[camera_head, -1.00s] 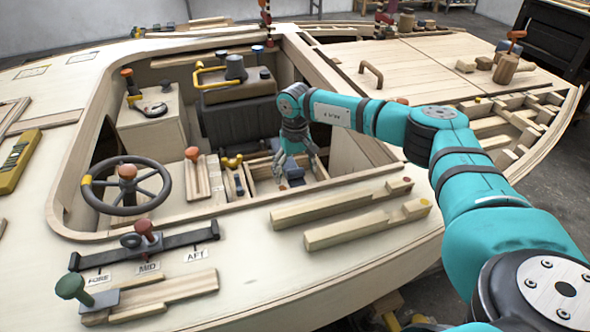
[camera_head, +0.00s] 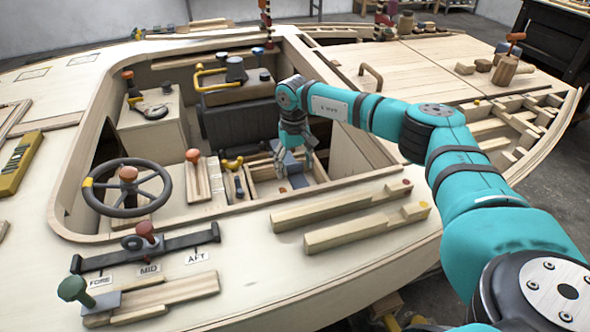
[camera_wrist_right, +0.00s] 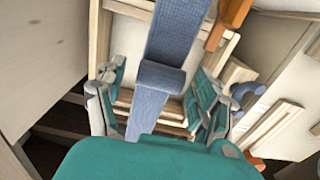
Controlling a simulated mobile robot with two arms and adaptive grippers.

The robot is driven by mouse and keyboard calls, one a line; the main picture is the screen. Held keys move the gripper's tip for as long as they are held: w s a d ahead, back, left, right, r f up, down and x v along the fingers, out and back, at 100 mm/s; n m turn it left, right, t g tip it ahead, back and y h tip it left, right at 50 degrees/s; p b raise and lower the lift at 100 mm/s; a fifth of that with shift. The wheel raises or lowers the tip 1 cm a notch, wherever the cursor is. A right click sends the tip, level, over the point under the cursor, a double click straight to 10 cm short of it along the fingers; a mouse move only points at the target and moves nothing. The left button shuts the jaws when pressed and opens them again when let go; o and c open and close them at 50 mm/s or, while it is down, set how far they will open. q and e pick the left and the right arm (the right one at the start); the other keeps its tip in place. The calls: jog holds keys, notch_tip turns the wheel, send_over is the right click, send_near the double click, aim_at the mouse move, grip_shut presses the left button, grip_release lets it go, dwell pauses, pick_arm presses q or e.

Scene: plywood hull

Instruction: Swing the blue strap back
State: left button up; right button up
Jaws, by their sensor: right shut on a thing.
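The blue strap (camera_wrist_right: 176,45) is a flat woven band running up the right wrist view, with a thicker fold between my fingers. In the head view the blue strap (camera_head: 291,163) shows as a small blue-grey patch at the open wooden compartment in the cockpit. My right gripper (camera_head: 296,168) points down over that compartment. In the wrist view my right gripper (camera_wrist_right: 158,88) has one finger on each side of the strap and is shut on it. The strap's lower end is hidden behind my gripper's body. My left gripper is not in view.
A steering wheel (camera_head: 127,188) and a lever with an orange knob (camera_head: 196,175) stand left of the compartment. Wooden blocks (camera_head: 340,205) lie on the near deck. The cockpit's right wall (camera_head: 350,150) rises close beside my gripper.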

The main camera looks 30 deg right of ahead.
aim_at(288, 159)
jog(key=w+r, duration=0.1)
jog(key=r, duration=0.1)
jog(key=w+d+r, duration=0.1)
jog(key=w+r, duration=0.2)
jog(key=r, duration=0.1)
jog(key=shift+w+d+r, duration=0.15)
jog(key=shift+w+r, duration=0.1)
jog(key=shift+w, duration=0.1)
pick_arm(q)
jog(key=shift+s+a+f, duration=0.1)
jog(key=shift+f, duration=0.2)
pick_arm(e)
jog(key=shift+w+d+r, duration=0.25)
jog(key=shift+w+r, duration=0.4)
jog(key=shift+w, duration=0.25)
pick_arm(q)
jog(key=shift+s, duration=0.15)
